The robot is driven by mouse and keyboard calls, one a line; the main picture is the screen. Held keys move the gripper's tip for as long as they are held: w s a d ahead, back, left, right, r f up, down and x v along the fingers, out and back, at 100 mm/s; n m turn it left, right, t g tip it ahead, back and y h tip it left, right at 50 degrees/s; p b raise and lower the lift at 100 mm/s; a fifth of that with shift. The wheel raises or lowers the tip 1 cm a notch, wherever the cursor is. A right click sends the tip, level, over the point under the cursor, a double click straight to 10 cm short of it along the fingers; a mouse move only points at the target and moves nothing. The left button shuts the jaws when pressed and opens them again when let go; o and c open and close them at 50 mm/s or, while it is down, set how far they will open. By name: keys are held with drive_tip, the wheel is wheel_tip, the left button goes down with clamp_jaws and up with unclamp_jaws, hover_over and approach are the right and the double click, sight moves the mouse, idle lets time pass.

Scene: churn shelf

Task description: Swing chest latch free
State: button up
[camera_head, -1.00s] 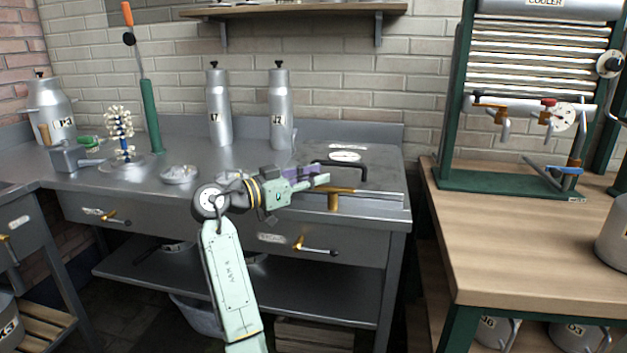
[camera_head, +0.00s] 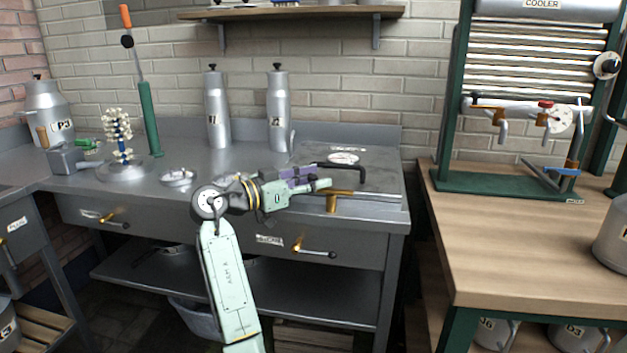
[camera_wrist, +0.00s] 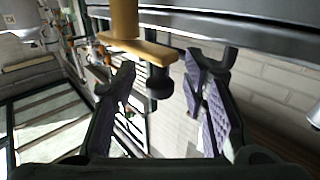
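The brass chest latch (camera_head: 333,201) sits at the front edge of the dark chest lid (camera_head: 375,173), set into the right end of the metal counter. In the wrist view the latch (camera_wrist: 140,45) hangs at the top, with a yellow arm and a dark knob (camera_wrist: 160,84). My gripper (camera_head: 320,178) reaches in from the left beside the latch. In the wrist view its two purple-padded fingers (camera_wrist: 166,75) are apart, with the knob showing between them. I cannot tell whether either finger touches it.
A black lid handle (camera_head: 340,165) stands just behind my gripper. A drawer with a brass-and-black handle (camera_head: 315,251) is below. Two metal bottles (camera_head: 217,115) (camera_head: 279,115) stand at the back. A wooden table (camera_head: 530,245) is to the right, across a gap.

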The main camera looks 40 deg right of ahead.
drive_tip(key=w+a, duration=0.1)
drive_tip(key=a, duration=1.1)
